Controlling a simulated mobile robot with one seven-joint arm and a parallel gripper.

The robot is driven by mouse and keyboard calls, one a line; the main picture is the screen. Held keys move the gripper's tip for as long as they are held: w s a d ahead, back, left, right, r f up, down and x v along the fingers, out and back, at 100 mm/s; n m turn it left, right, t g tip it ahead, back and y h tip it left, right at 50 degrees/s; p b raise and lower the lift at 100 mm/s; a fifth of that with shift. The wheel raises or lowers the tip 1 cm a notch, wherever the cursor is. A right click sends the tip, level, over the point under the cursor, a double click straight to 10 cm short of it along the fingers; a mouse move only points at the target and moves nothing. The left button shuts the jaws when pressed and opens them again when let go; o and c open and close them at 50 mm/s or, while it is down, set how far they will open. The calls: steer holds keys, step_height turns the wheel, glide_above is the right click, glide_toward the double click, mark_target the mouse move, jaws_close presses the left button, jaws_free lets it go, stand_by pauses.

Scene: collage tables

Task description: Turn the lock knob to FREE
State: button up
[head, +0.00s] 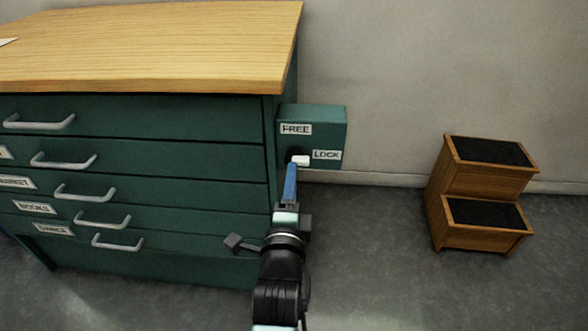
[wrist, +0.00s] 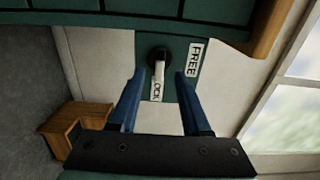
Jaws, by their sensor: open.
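A green lock box (head: 338,130) is mounted at the right side of the green drawer cabinet, with a FREE label (head: 296,129) at top and a LOCK label (head: 327,154) at lower right. My gripper (head: 291,168) is close to the knob. In the wrist view its two blue fingers (wrist: 159,77) are open, one on each side of the lever, with visible gaps. Contact with the box cannot be told.
The drawer cabinet (head: 190,118) with a wooden top (head: 150,45) and several grey handles stands left of my arm. A wooden two-step stool (head: 484,190) stands to the right by the wall. The floor (head: 370,260) between them is clear.

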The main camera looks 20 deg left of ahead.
mark_target(297, 158)
steer(key=shift+b+x, duration=0.55)
steer(key=shift+x, duration=1.75)
steer(key=shift+c, duration=0.3)
jaws_close()
